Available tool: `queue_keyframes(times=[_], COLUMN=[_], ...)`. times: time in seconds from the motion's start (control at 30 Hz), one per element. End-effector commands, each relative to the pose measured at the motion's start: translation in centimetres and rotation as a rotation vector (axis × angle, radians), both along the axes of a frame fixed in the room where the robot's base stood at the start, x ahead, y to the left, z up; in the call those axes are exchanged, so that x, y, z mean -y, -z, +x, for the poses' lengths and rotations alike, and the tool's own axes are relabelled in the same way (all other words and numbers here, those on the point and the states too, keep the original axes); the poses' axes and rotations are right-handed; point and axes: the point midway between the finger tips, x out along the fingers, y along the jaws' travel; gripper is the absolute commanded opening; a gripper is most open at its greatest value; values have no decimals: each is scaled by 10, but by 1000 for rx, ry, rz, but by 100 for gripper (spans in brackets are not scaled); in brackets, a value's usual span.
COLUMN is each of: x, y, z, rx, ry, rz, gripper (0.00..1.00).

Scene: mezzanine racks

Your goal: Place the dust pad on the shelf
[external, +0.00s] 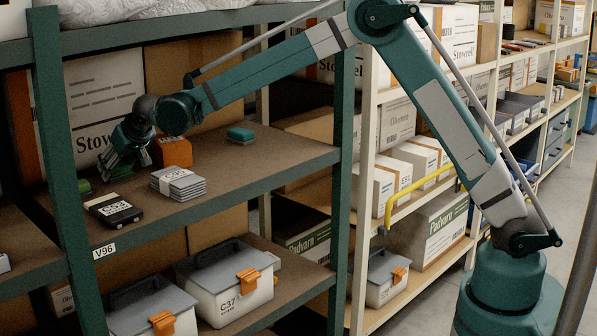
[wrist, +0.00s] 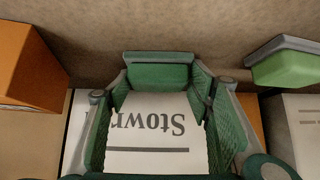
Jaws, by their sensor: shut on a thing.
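My gripper (external: 120,158) is low over the left part of the middle shelf board (external: 275,160) of the teal rack, in front of a white carton. In the wrist view, my gripper (wrist: 160,88) is shut on a green block, which looks like the dust pad (wrist: 158,72), held between the fingertips. Whether the pad touches the board cannot be told. A similar teal pad (external: 240,134) lies farther right on the board. Another green item (wrist: 284,64) shows at the right of the wrist view.
An orange box (external: 172,152) stands close to the gripper's right. A stack of grey cards (external: 178,183) and a black labelled case (external: 113,210) lie nearer the front edge. A rack post (external: 62,150) rises at the left. Bare board lies to the right.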

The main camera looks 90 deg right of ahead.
Motion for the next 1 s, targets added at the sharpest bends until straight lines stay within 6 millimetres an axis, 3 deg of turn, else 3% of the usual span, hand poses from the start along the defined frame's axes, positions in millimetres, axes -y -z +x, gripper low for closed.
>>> queue_keyframes(times=[0.53, 1.0], x=[-3, -3], y=[-8, -66], z=[-3, -3], rx=[0, 0], ry=[0, 0], rz=[0, 0], gripper=[36, 36])
